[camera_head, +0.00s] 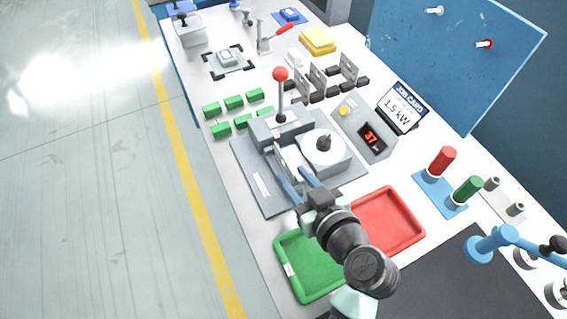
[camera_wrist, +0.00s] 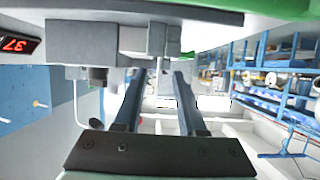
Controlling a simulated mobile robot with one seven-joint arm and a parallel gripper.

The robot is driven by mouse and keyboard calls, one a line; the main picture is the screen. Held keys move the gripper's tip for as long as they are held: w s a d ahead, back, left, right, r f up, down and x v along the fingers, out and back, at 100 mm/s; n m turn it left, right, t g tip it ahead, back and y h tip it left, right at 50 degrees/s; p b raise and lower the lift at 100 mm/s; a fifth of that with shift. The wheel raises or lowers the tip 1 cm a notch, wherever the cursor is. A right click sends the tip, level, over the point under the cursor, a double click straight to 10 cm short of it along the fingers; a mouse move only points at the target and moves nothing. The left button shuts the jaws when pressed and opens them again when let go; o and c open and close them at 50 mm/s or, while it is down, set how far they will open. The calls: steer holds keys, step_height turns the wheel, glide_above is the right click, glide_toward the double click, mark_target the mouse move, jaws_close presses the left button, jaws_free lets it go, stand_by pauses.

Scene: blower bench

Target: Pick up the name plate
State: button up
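My gripper (camera_head: 289,167) reaches in over the grey press fixture (camera_head: 247,163), its two blue-grey fingers apart. The wrist view also shows the gripper (camera_wrist: 158,75) open, with a pale grey upright piece (camera_wrist: 157,42) in line with the gap between the fingertips. In the head view a pale upright plate (camera_head: 291,157) shows by the fingertips, partly covered by them; I cannot tell whether they touch it. A small white strip (camera_head: 262,185) lies flat on the fixture's base, left of the fingers. No lettering is readable, so I cannot tell which is the name plate.
A red-knobbed lever (camera_head: 281,75) rises behind the fingers. A round white part (camera_head: 325,165) stands just right. Several green blocks (camera_head: 234,102) and a 37 display (camera_head: 372,138) are nearby.

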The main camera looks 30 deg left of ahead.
mark_target(290, 173)
steer(key=shift+x, duration=1.6)
steer(key=shift+r, duration=0.1)
jaws_close()
